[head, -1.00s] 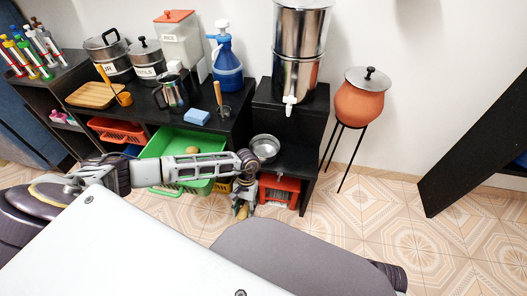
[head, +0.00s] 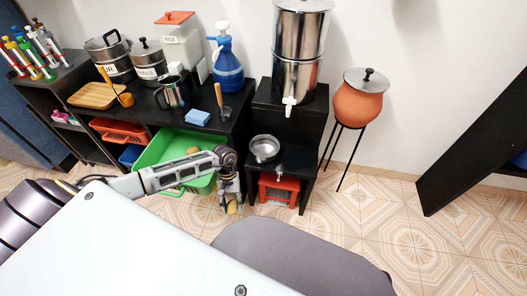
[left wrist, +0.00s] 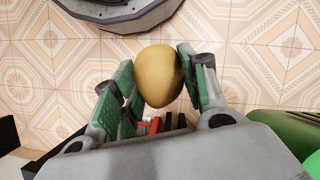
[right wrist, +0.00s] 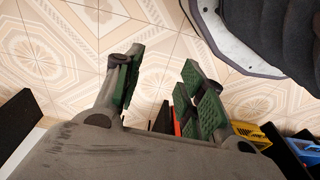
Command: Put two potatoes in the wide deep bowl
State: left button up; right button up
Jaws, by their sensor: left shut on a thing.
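My left gripper (head: 231,203) is shut on a tan potato (left wrist: 160,76), which sits between its green finger pads in the left wrist view. In the head view this potato (head: 232,208) hangs over the floor, below and left of the bowl. The metal bowl (head: 264,149) stands upright on a low black shelf, apart from the gripper, and no potato shows in it. Another potato (head: 193,150) lies in the green crate (head: 153,152), partly hidden behind my left arm. My right gripper (right wrist: 161,72) is open and empty in the right wrist view; the head view does not show it.
A steel water dispenser (head: 299,70) stands on the black stand behind the bowl. A clay pot (head: 357,104) stands on a thin tripod to the right.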

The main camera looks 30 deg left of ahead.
pick_arm(q)
jog(key=w+a+r+n+t+h, duration=0.1)
jog(key=w+r+n+t, duration=0.1)
jog(key=w+r+n, duration=0.2)
jog(key=w+a+r+n+t+h, duration=0.1)
jog(key=w+r+n, duration=0.3)
jog(key=w+n, duration=0.6)
jog(key=shift+w+a+r+t, duration=0.4)
jog(key=shift+w+a+t, duration=0.45)
jog(key=shift+w, duration=0.2)
jog(key=shift+w+r+n+t+y, duration=0.2)
jog(key=shift+w+n+t, duration=0.25)
jog(key=shift+n, duration=0.6)
jog(key=shift+w+r+n+t+y, duration=0.1)
jog(key=shift+w+n+t+y, duration=0.25)
jog(key=shift+n, duration=0.7)
pick_arm(e)
notch_tip(320, 180, down, 8)
jog(key=s+d, duration=0.1)
jog(key=shift+s+t, duration=0.4)
pick_arm(q)
jog(key=shift+w, duration=0.15)
pick_arm(e)
jog(key=shift+f, duration=0.1)
pick_arm(q)
jog(key=shift+w+n, duration=0.1)
jog(key=shift+n, duration=0.3)
pick_arm(e)
jog(key=shift+w, duration=0.15)
